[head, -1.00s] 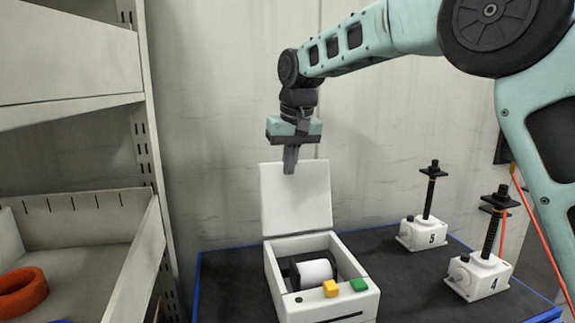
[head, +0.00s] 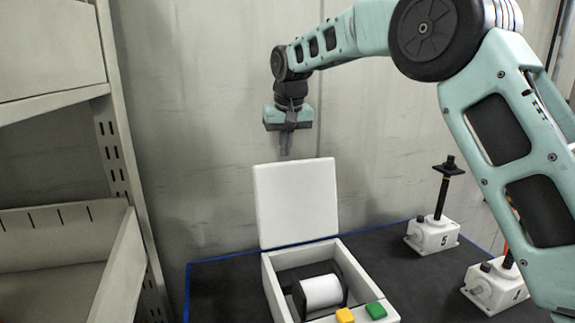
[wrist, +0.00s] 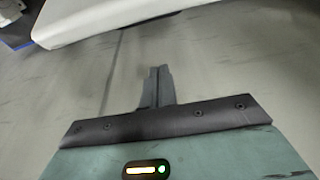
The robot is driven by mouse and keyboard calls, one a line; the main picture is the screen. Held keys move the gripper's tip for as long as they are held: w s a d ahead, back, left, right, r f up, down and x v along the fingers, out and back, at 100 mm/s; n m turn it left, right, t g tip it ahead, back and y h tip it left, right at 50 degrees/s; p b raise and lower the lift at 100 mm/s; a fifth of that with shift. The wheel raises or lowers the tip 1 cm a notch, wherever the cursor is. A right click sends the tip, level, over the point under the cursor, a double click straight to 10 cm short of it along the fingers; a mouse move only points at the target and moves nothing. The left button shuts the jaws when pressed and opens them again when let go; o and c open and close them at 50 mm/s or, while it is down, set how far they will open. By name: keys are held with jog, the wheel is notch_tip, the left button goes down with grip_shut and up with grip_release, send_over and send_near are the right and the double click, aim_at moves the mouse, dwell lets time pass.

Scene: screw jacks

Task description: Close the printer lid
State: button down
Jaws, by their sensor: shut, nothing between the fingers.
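The white printer (head: 357,268) stands on the dark table with its lid (head: 297,203) open and upright at the back. A white paper roll (head: 321,291) shows inside, with a yellow button (head: 345,315) and a green button (head: 376,310) at the front. My gripper (head: 285,153) is shut and empty, pointing down. In the head view it appears just above the lid's top edge; whether it is behind the lid I cannot tell for sure. The wrist view shows the shut fingers (wrist: 158,75) apart from a white panel (wrist: 100,18), probably the lid, at the top.
A grey shelf with a bin (head: 118,270) stands at left. A wall (head: 200,120) is behind the table.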

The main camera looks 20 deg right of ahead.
aim_at(288, 168)
jog(key=shift+s+f+p, duration=0.4)
jog(key=shift+f+p, duration=0.2)
jog(key=shift+f, duration=0.3)
jog(key=shift+s+f+p, duration=0.45)
jog(key=shift+f+p, duration=0.15)
jog(key=shift+f, duration=0.25)
jog(key=shift+s+f+p, duration=0.4)
jog(key=shift+f+p, duration=0.2)
jog(key=shift+f, duration=0.3)
